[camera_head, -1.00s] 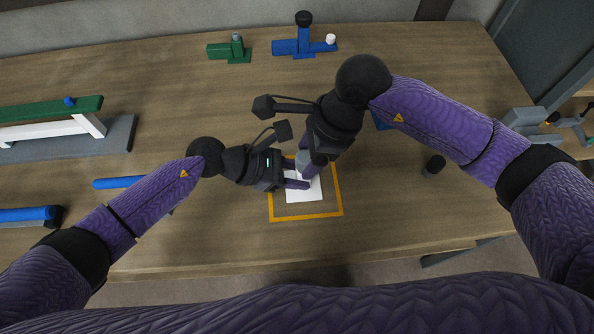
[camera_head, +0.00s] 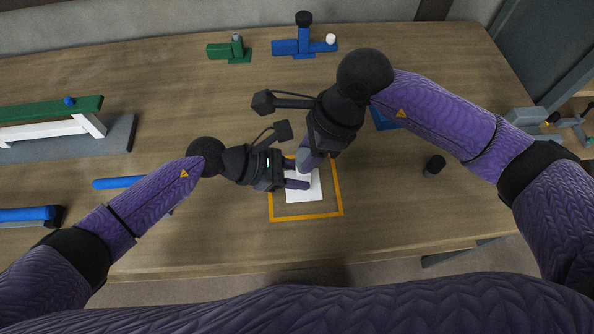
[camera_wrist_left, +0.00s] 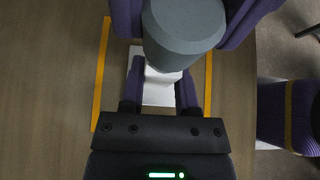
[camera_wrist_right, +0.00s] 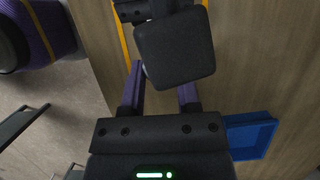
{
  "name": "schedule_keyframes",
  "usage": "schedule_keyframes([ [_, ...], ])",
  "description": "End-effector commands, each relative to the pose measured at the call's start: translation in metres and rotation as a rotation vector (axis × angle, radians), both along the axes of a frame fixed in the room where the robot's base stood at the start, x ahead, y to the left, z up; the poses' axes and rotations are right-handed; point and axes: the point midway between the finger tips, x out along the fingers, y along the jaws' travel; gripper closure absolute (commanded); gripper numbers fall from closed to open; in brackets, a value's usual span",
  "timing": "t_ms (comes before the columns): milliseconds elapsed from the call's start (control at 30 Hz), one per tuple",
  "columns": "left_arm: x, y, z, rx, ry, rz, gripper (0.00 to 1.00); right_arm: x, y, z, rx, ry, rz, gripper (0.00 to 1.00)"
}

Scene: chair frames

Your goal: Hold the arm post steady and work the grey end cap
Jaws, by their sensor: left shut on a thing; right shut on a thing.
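The white arm post (camera_wrist_left: 158,76) stands inside an orange square outline on the table. My left gripper (camera_head: 294,174) is shut on it from the left, low down, with one finger on each side. The grey end cap (camera_wrist_left: 185,28) sits at the top of the post, nearest the left wrist camera. My right gripper (camera_head: 309,160) is shut on the cap, with its purple fingers on both sides in the left wrist view. In the right wrist view a black block on my left arm hides most of the cap and the post. Whether the cap is fully seated I cannot tell.
A blue tray (camera_wrist_right: 249,135) lies beside my right gripper. A black cylinder (camera_head: 434,166) stands to the right. Green (camera_head: 231,50) and blue (camera_head: 295,46) assemblies stand at the back. A green and white frame (camera_head: 60,120) and a blue rod (camera_head: 118,182) are at left.

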Motion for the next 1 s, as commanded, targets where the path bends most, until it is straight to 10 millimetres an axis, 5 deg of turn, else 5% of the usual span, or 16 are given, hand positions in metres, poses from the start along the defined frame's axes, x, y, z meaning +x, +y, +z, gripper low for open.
schedule_keyframes([
  [433,-0.001,0.002,-0.003,0.008,0.002,0.0,1.0,0.0,0.0,0.048,0.001,-0.002,0.0,1.0],
  [767,-0.001,0.002,-0.003,0.007,0.002,0.0,1.0,0.0,0.0,0.053,0.0,-0.001,0.0,1.0],
  [1000,-0.001,0.002,-0.003,0.007,0.002,0.0,1.0,0.0,-0.022,0.074,-0.002,-0.003,-0.001,1.0],
])
